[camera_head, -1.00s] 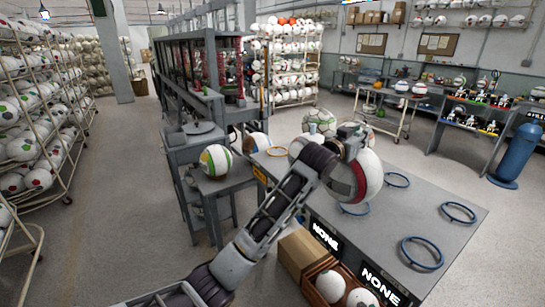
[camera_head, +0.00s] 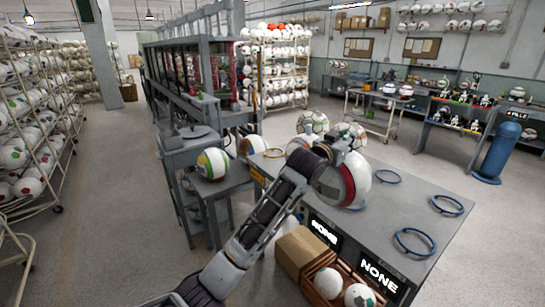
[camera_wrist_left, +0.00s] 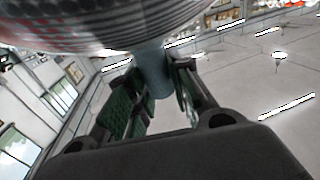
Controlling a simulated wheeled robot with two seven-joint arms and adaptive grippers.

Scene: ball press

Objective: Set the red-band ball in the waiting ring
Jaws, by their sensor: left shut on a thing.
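My left gripper (camera_head: 338,150) is shut and holds the red-band ball (camera_head: 357,176), a white ball with a red stripe, over the grey table (camera_head: 385,212). In the left wrist view, the fingers (camera_wrist_left: 155,98) close around a grey-blue stem (camera_wrist_left: 152,72) that meets the ball (camera_wrist_left: 100,25). A blue ring (camera_head: 355,207) shows partly beneath the ball; I cannot tell whether they touch. Other blue rings lie at the back (camera_head: 388,177), right (camera_head: 447,205) and front right (camera_head: 415,242). None is visibly marked as the waiting ring. My right gripper is out of view.
Two patterned balls (camera_head: 313,123) stand behind my gripper. A green-yellow-white ball (camera_head: 213,163) rests on a side stand by the press (camera_head: 190,75). A cardboard box (camera_head: 299,250) and a crate of balls (camera_head: 318,285) stand at the table's front. The table's right part is clear between rings.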

